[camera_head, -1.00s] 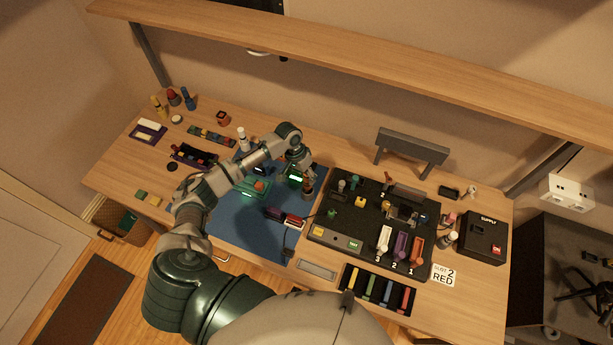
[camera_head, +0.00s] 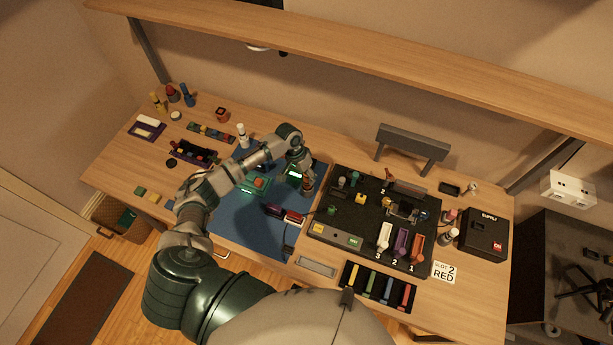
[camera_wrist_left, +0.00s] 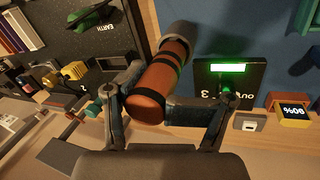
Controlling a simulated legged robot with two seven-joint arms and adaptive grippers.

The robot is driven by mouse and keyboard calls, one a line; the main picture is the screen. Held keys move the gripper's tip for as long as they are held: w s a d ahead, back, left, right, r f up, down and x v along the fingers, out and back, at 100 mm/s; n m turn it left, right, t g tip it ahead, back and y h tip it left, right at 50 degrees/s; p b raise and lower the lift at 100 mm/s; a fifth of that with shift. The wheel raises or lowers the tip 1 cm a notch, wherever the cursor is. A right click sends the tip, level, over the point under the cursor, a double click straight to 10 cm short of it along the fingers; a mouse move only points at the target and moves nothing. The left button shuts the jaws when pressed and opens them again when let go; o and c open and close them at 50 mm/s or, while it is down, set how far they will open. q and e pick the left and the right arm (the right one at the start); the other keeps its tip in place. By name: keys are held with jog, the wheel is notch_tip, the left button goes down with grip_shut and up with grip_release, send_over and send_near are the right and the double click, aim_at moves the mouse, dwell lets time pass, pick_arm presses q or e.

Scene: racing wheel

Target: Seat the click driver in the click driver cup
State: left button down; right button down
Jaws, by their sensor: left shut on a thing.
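My left gripper (camera_head: 305,175) is over the right side of the blue mat (camera_head: 240,222). In the left wrist view, the left gripper (camera_wrist_left: 165,112) is shut on an orange-brown cylinder with black bands, which I take as the click driver (camera_wrist_left: 160,82). It lies tilted between the fingers. A grey round part (camera_wrist_left: 180,36) is at its far end; I cannot tell whether this is the driver's own end or the cup. The driver (camera_head: 308,184) shows small in the head view. I cannot make out the click driver cup for certain. My right gripper is not in view.
A black board (camera_head: 330,238) with sockets, levers and small parts lies right of the gripper. A dark box with a lit green display (camera_wrist_left: 228,70) is close beside the driver. A supply box (camera_head: 484,236) stands at the right. A shelf (camera_head: 330,60) overhangs the back.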

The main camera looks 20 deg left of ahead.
pick_arm(q)
jog(key=shift+f, duration=0.75)
jog(key=shift+c, duration=0.3)
grip_release()
jog(key=v, duration=1.2)
jog(key=shift+f, duration=0.1)
